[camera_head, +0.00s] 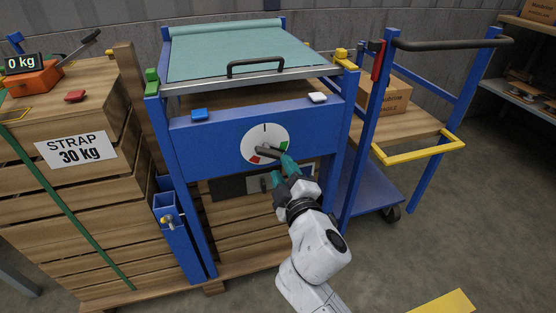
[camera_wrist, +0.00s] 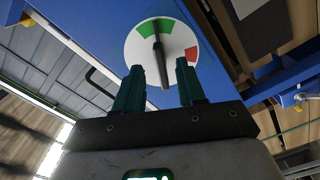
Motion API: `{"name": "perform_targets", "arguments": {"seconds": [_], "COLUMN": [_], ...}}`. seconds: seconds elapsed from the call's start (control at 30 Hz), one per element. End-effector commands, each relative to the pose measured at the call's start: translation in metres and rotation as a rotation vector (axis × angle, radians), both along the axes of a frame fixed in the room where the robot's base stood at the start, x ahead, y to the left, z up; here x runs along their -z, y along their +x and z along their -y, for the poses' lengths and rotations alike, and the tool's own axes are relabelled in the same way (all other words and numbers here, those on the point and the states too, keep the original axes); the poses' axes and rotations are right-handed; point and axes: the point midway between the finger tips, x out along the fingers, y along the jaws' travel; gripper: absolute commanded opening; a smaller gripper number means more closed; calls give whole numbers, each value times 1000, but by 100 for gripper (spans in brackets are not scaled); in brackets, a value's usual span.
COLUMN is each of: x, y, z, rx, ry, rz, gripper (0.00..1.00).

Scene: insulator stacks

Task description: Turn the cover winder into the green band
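The cover winder is a dark handle (camera_head: 268,152) on a round white dial (camera_head: 250,139) on the blue front beam. The dial has a green band (camera_head: 284,144) at right and a red band (camera_head: 255,158) at lower left. In the wrist view the dark handle (camera_wrist: 164,72) reaches from the dial towards me, and its far end overlaps the green band (camera_wrist: 145,29); the red band (camera_wrist: 192,53) is right of it. My gripper (camera_head: 281,161) is at the dial's lower right. Its teal fingers (camera_wrist: 160,75) are open, one each side of the handle, with visible gaps.
A teal cover (camera_head: 235,50) with a black handle bar lies on the blue frame above the dial. A wooden crate stack (camera_head: 40,200) marked "STRAP 30 kg" stands left. A blue cart (camera_head: 375,190) with yellow rail stands right.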

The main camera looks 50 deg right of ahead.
Motion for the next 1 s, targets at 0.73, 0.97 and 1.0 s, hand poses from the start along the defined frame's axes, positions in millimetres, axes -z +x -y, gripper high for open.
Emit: {"name": "perform_targets", "arguments": {"seconds": [0.73,0.97,1.0], "x": [0,0,1], "y": [-40,-40,-40], "z": [-24,-24,-24], "rx": [1,1,0], "ry": [0,0,2], "rz": [0,0,-1], "gripper": [39,39,39]}}
